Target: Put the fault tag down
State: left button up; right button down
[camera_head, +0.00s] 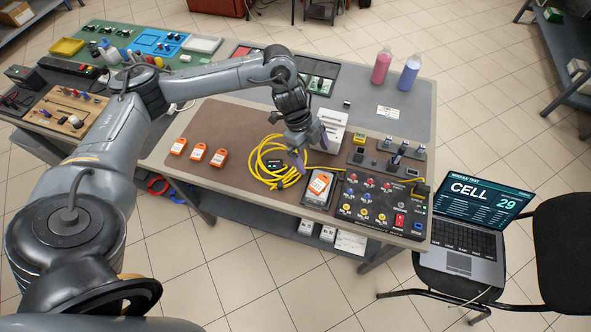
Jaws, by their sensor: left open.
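Several orange-and-white pieces show in the head view; I cannot tell for certain which thing is the fault tag. One orange-and-white piece (320,183) lies on a dark-edged square holder at the front of the table. Three similar pieces, a left one (178,147), a middle one (197,152) and a right one (219,158), lie in a row on the brown mat (240,122). My left gripper (310,151) is open, fingers down, above and behind the piece on the holder, beside the yellow cable. I see nothing between its fingers. My right gripper is out of view.
A coiled yellow cable (262,163) lies left of the gripper. A black control panel (374,200) with knobs stands right of the holder. A white device (334,126) is behind the gripper. Pink (381,67) and blue (409,73) bottles stand at the back. The mat's left part is mostly clear.

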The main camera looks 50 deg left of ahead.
pick_arm(q)
jog(key=d+f, duration=0.1)
jog(key=d, duration=0.3)
jog(key=d+f+m+t+h, duration=0.1)
jog(key=d+f, duration=0.1)
jog(key=d, duration=0.3)
jog(key=d+f+m+t, duration=0.1)
jog(key=d, duration=0.3)
jog(key=shift+w+d+f, duration=0.2)
jog(key=shift+w+d, duration=0.1)
jog(key=shift+d, duration=0.1)
jog(key=s+d+r+n+t, duration=0.25)
jog(key=d+n+t, duration=0.2)
jog(key=d, duration=0.75)
jog(key=s+a+f+n+g+y, duration=0.2)
jog(key=s+a+n, duration=0.3)
jog(key=s, duration=0.3)
jog(key=s+a+f+n+g+y, duration=0.2)
jog(key=s+a+n+y, duration=0.1)
jog(key=s+a+n, duration=0.3)
jog(key=s+a, duration=0.2)
jog(key=s, duration=0.1)
jog(key=shift+s+a, duration=0.25)
jog(key=shift+s, duration=0.05)
jog(key=shift+r+n, duration=0.1)
jog(key=shift+n, duration=0.15)
notch_tip(320, 180, up, 27)
jog(key=p, duration=2.7)
